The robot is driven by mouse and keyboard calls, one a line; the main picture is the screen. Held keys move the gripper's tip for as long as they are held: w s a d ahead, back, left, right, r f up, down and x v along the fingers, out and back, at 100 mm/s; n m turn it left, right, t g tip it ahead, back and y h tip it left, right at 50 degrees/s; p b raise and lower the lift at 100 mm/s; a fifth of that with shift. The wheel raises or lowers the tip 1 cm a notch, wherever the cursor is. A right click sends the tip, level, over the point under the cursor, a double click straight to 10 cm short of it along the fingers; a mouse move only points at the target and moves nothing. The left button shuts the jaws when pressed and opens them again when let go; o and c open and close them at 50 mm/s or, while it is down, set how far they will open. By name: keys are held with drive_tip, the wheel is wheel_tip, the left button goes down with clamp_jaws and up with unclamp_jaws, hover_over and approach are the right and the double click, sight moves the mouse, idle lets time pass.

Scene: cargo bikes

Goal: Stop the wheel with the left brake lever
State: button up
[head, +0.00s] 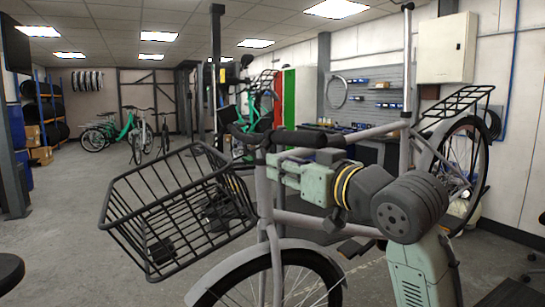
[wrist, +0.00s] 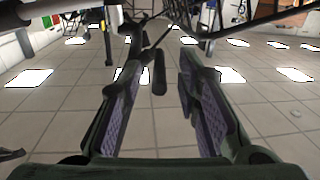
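A grey cargo bike stands in front of me in the head view, with its black handlebar grip (head: 300,139) nearest me above my pale green arm. I cannot clearly make out the left brake lever in either view. The bike's front wheel (head: 285,287) shows only in its upper part, under a grey fender (head: 245,266). In the wrist view my gripper (wrist: 160,52) is open, with purple pads on both fingers. A black grip-like bar (wrist: 159,74) appears between the fingers, seemingly beyond them; I cannot tell whether they touch it. My fingers are not clearly visible in the head view.
A black wire basket (head: 180,212) is on the bike's front, left of the handlebar. A rear rack (head: 455,105) and rear wheel (head: 462,160) are at right. Green bikes (head: 110,131) stand far back left.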

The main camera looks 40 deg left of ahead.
drive_tip(key=x, duration=0.5)
drive_tip(key=shift+a+p, duration=0.1)
drive_tip(key=shift+p, duration=0.3)
drive_tip(key=shift+c, duration=0.5)
clamp_jaws()
